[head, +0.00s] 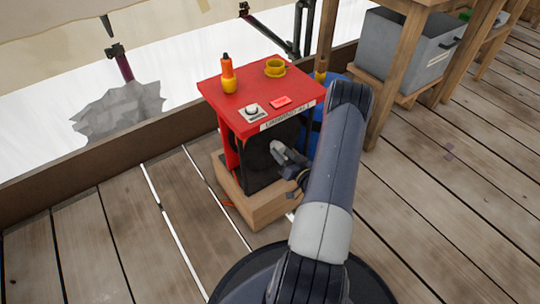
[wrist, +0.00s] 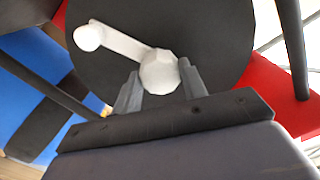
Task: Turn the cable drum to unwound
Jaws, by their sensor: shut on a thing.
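The cable drum (head: 258,158) shows as a dark round shape under the red top of a small stand. In the wrist view its dark disc (wrist: 205,30) fills the upper middle. A white crank (wrist: 122,43) lies across the disc, with a rounded end (wrist: 88,37) at upper left and a larger faceted end (wrist: 160,72) nearer to me. My gripper (wrist: 158,84) is shut on this faceted end, one finger on each side. In the head view my gripper (head: 280,152) reaches to the drum's front, and my arm hides part of it.
The red stand top (head: 235,88) carries an orange bottle (head: 229,78), a yellow cup (head: 275,66), a white-plated knob (head: 252,110) and a small red item (head: 280,102). A blue barrel (head: 313,135) stands close behind my arm. The plank floor at left is clear.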

